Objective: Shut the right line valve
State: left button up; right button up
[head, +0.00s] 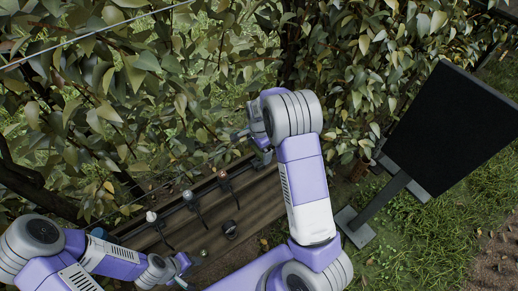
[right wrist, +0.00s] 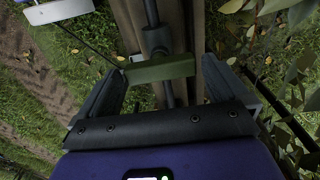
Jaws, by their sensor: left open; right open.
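In the right wrist view a green valve handle (right wrist: 160,71) lies crosswise over a dark pipe (right wrist: 151,15) that runs along a wooden board. My right gripper (right wrist: 163,82) is open, with one finger on each side of the handle; I cannot tell whether either finger touches it. In the head view my right gripper (head: 262,156) is at the right part of the board, and the handle is hidden there. My left gripper (head: 184,266) is open and empty at the lower left, in front of the board.
The wooden board (head: 210,212) carries several small fittings with pale and reddish tops (head: 222,175). A round dark gauge-like part (head: 230,229) sits at its front. Dense foliage (head: 130,80) stands behind. A black panel (head: 448,128) on a post stands at the right, with grass around it.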

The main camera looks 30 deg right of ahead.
pick_arm(q)
jog(key=shift+r+p, duration=0.8)
jog(key=shift+r, duration=0.1)
pick_arm(e)
notch_tip(320, 180, up, 7)
jog(key=shift+r, duration=0.2)
